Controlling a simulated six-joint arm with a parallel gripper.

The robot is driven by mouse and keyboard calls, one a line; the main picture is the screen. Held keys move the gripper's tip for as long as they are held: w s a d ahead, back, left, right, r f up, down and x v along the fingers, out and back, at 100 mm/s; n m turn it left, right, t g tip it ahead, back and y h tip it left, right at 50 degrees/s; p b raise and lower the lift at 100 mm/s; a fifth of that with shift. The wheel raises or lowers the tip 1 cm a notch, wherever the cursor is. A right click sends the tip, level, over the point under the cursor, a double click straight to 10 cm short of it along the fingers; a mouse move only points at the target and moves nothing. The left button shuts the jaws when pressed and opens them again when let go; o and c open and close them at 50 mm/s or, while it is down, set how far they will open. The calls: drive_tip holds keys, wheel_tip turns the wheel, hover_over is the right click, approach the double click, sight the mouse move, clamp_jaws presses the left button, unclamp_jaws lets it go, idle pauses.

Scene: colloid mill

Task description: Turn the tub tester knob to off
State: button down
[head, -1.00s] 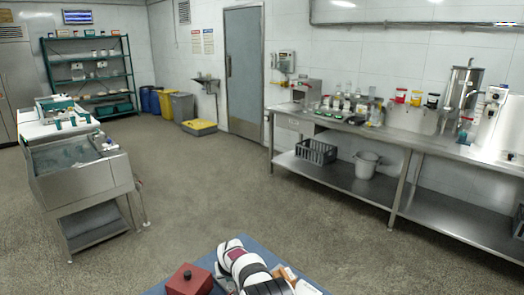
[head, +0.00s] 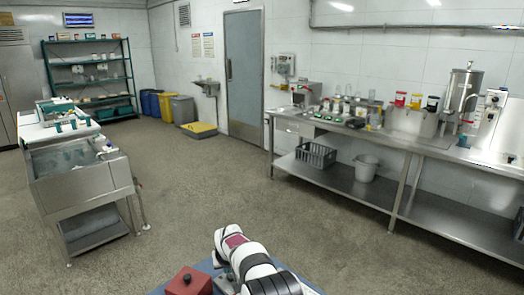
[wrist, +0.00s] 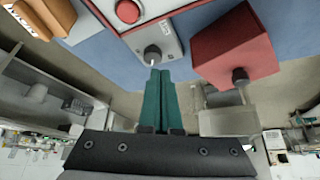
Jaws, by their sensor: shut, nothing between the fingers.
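My gripper (wrist: 162,72), with two green fingers, is shut and empty. Its tips appear close to the knob in the picture; I cannot tell whether they touch it. The knob's pointer setting is not readable. In the head view, my white and black arm (head: 245,262) shows at the bottom, and the gripper is hidden.
A red box (wrist: 235,48) with a dark knob sits beside the grey box; it also shows in the head view (head: 187,282). Brown blocks (wrist: 40,15) lie at the other side. A steel bench (head: 420,142) and sink unit (head: 80,185) stand farther off, with open floor between.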

sight(232, 277)
drive_tip(key=f, duration=0.1)
drive_tip(key=d+f, duration=0.1)
drive_tip(key=f, duration=0.1)
drive_tip(key=w+d+f, duration=0.1)
drive_tip(key=f, duration=0.1)
drive_tip(key=shift+d, duration=0.25)
drive_tip(key=shift+f, duration=0.55)
drive_tip(key=shift+w+a, duration=0.2)
drive_tip(key=shift+s+a, duration=0.1)
drive_tip(key=shift+a, duration=0.15)
idle(0.4)
drive_tip(key=shift+s+a, duration=0.15)
drive_tip(key=shift+a, duration=0.65)
